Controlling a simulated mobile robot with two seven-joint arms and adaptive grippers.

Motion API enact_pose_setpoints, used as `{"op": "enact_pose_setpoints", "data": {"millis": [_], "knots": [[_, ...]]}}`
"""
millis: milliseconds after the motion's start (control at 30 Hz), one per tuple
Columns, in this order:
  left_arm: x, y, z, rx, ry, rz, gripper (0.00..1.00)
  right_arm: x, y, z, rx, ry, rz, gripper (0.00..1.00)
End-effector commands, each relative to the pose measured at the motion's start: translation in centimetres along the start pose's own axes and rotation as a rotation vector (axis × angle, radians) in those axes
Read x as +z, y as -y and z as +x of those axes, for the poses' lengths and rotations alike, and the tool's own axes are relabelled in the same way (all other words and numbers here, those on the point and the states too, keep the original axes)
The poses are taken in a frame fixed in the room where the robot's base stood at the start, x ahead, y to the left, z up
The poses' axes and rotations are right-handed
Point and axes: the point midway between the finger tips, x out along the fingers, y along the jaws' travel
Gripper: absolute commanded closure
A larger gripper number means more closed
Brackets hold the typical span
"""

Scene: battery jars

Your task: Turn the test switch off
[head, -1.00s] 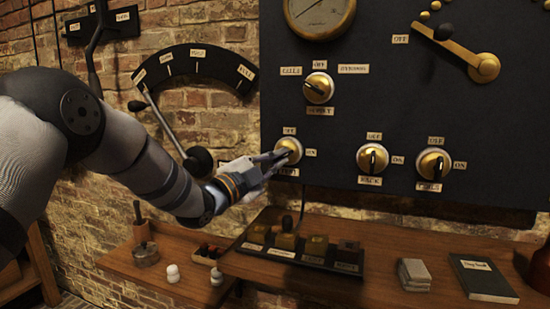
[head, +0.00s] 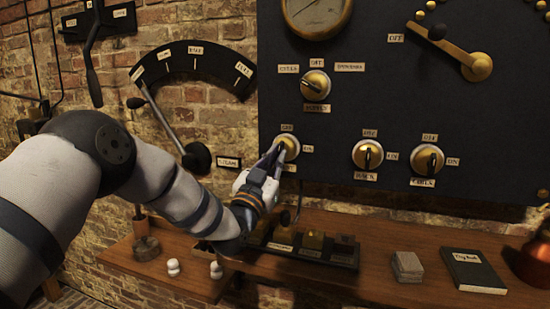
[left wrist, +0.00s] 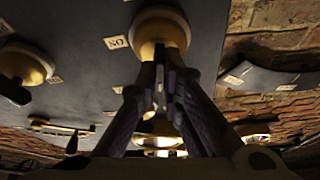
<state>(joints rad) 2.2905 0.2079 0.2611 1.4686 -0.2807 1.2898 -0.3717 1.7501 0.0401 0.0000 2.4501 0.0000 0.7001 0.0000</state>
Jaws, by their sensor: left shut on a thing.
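The leftmost of the three brass rotary switches (head: 291,142) on the dark panel has an upper plate reading OFF and a right one reading ON. The plate below is partly covered by my gripper, so I cannot read its name. My left gripper (head: 276,156) reaches up to this switch from below and is shut on its handle. In the left wrist view the brass switch (left wrist: 160,28) is just beyond the fingertips (left wrist: 161,72), with an upside-down ON plate beside it. The fingers hide the handle, so its exact angle is unclear. My right gripper is not in view.
Two similar switches (head: 367,154) (head: 427,159) sit to the right, and a selector knob (head: 315,86) is above. A wooden shelf (head: 380,285) below carries a dark block stand, cards and a notebook (head: 474,270). A long lever (head: 165,125) stands left on the brick wall.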

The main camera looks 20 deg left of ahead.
Motion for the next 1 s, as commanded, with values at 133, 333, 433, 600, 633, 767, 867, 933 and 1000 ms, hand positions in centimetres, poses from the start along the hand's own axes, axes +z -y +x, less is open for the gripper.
{"op": "enact_pose_setpoints", "data": {"millis": [133, 333, 433, 600, 633, 767, 867, 933, 1000], "knots": [[-0.15, -0.05, 0.04, -0.032, -0.002, -0.077, 1.00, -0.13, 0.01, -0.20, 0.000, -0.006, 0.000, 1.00], [-0.12, -0.12, 0.05, -0.061, -0.002, -0.147, 1.00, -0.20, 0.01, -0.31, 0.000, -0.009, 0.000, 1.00], [-0.09, -0.12, 0.04, -0.070, -0.001, -0.168, 1.00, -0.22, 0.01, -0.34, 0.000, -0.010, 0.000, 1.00], [-0.06, -0.13, 0.04, -0.077, -0.001, -0.185, 1.00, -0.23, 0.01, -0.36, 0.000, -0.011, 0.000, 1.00], [-0.06, -0.13, 0.04, -0.078, -0.001, -0.186, 1.00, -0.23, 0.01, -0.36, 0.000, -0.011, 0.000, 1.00], [-0.05, -0.14, 0.04, -0.078, -0.001, -0.188, 1.00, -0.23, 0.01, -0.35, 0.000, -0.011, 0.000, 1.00], [-0.06, -0.15, 0.04, -0.078, -0.001, -0.188, 1.00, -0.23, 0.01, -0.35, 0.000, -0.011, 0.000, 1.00], [-0.06, -0.15, 0.04, -0.078, -0.001, -0.188, 1.00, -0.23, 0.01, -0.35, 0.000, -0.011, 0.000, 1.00], [-0.06, -0.15, 0.04, -0.078, -0.001, -0.188, 0.88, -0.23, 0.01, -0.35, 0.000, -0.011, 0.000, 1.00]]}}
